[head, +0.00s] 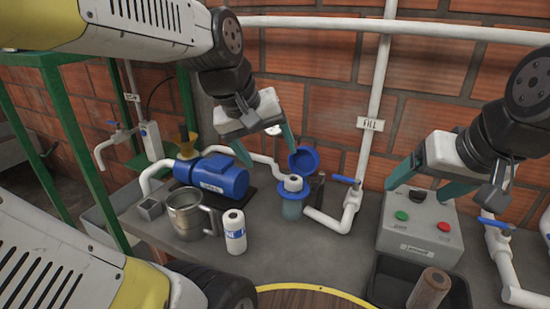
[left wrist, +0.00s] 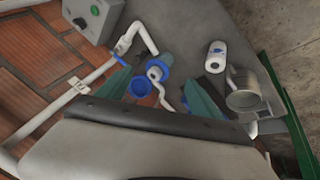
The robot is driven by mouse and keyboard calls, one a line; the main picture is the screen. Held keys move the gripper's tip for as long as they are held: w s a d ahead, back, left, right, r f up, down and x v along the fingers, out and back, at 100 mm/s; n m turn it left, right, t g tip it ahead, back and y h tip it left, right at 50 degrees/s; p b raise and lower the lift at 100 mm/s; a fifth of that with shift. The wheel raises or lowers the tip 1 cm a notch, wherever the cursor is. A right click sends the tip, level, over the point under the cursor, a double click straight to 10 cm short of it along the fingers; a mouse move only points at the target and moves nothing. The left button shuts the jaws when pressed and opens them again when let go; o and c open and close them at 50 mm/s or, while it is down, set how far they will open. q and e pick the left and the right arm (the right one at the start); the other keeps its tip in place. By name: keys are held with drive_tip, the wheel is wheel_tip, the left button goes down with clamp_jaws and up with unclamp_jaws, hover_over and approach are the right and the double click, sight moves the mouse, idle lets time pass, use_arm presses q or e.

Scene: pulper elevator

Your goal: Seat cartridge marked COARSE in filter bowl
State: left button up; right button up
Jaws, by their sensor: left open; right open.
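The filter bowl (head: 292,207) has a blue collar and a clear bluish body, and stands on the grey bench. A white cylinder with a hole in its top (head: 293,183) sits in its mouth; whether it is fully down, I cannot tell. A white cartridge with a blue label (head: 234,232) stands upright on the bench; its lettering is too small to read. A brown cartridge (head: 428,290) leans in a black tray. My left gripper (head: 268,158) is open and empty, above and left of the bowl; the left wrist view shows the bowl (left wrist: 162,60) between its fingers. My right gripper (head: 402,193) is open over the control box.
A blue cap (head: 304,160) is behind the bowl. A steel jug (head: 188,217) and a blue pump (head: 212,176) stand left. White pipe with a blue valve handle (head: 345,180) runs right of the bowl. The control box (head: 420,228) and black tray (head: 385,283) are at right.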

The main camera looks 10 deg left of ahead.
use_arm(q)
drive_tip(key=s+m, duration=0.3)
drive_tip(key=s+m+t, duration=0.1)
drive_tip(key=shift+s+f+m, duration=0.25)
drive_tip(key=shift+f+m, duration=0.05)
drive_tip(key=shift+f, duration=0.1)
drive_tip(key=shift+c, duration=0.4)
